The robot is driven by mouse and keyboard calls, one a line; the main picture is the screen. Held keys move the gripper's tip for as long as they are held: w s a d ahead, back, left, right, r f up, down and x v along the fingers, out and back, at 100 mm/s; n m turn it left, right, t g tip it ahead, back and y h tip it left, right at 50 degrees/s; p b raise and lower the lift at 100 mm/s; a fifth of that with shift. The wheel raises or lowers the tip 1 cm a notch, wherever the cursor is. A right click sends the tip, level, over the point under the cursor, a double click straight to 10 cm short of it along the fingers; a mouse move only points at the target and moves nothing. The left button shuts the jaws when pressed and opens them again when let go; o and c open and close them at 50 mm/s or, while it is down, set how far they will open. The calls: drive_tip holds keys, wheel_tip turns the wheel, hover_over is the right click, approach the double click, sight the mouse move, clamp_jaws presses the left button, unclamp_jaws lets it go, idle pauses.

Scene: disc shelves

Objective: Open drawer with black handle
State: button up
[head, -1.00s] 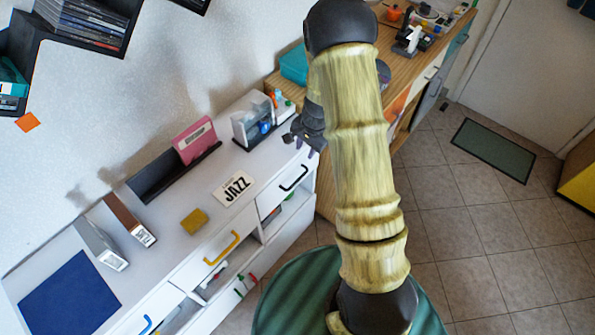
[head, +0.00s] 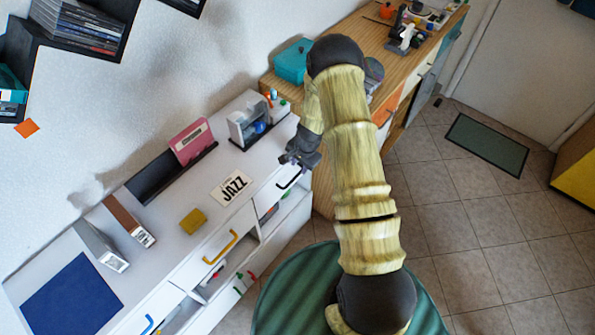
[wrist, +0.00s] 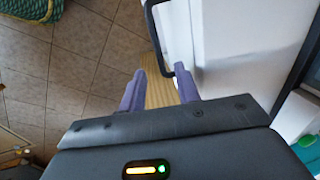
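The drawer with the black handle (head: 288,180) is at the right end of the white cabinet, and its front looks flush. My gripper (head: 296,160) is just above that handle in the head view and covers part of it. In the wrist view, the black handle (wrist: 155,35) runs down beside the white drawer front (wrist: 185,35). The two purple fingers of my gripper (wrist: 160,78) are apart, and the lower end of the handle shows between their tips. I cannot tell whether they touch it.
A yellow-handled drawer (head: 221,247) and a blue-handled drawer (head: 148,324) are further left. On the cabinet top are a JAZZ card (head: 232,187), a yellow block (head: 193,221) and a clear holder (head: 248,122). A wooden desk (head: 350,60) adjoins at right.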

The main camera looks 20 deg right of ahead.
sight(296, 176)
drive_tip(key=f, duration=0.4)
drive_tip(key=f+p, duration=0.1)
drive_tip(key=shift+w+a+f, duration=0.25)
drive_tip(key=shift+w+f, duration=0.05)
drive_tip(key=shift+f, duration=0.1)
drive_tip(key=shift+a, duration=0.1)
clamp_jaws()
